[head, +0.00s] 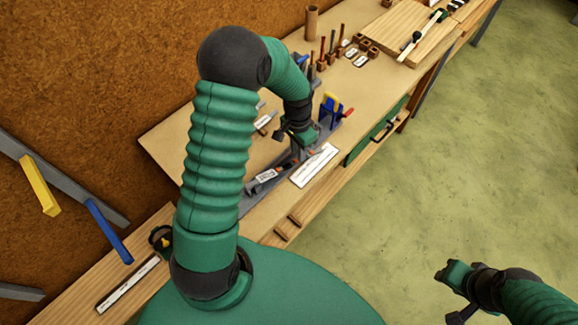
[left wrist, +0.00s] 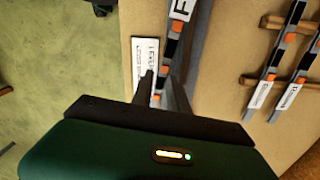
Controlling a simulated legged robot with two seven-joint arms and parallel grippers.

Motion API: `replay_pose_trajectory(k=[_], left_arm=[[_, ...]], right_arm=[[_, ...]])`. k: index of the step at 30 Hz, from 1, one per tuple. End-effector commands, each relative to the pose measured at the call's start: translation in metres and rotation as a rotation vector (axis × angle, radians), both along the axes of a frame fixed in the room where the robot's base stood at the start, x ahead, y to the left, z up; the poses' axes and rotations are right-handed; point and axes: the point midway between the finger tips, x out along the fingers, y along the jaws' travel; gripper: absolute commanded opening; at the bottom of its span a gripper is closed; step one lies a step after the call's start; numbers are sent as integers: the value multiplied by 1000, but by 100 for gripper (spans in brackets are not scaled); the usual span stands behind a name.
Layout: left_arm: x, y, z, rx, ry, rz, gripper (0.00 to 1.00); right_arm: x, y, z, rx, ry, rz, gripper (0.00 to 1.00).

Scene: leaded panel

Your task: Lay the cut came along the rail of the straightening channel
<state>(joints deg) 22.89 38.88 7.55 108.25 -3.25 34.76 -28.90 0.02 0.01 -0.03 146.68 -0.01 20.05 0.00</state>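My left gripper (head: 298,153) is low over the bench, at a long grey strip-like piece (head: 262,187) with a label and orange marks. In the left wrist view my left gripper (left wrist: 160,74) has one finger on each side of a narrow grey strip with black and orange bands (left wrist: 172,42). I cannot tell whether the fingers touch it, nor which part is came and which is channel rail. The gripper hides the middle of the strip in the head view. My right gripper (head: 450,293) is open and empty over the floor.
A white labelled card (head: 315,166) lies beside the strip at the bench's front edge. A blue and yellow tool (head: 331,105) stands just beyond the gripper. In the left wrist view, banded strips (left wrist: 273,78) lie across wooden bars at the right. Upright tools crowd the bench behind.

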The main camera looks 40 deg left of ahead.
Motion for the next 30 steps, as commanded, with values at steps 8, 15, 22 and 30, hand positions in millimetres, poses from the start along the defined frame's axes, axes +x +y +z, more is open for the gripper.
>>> replay_pose_trajectory(k=[8, 15, 22, 30], left_arm=[[-8, -1, -43, 3, 4, 3, 20], [-7, 0, -46, 5, 2, 3, 17], [-8, -1, -45, 3, 0, 3, 0], [-7, -1, -45, 4, 1, 2, 0]], right_arm=[[0, 0, 11, 0, 0, 1, 34], [0, 0, 10, 0, 0, 1, 34], [0, 0, 10, 0, 0, 1, 34], [0, 0, 10, 0, 0, 1, 34]])
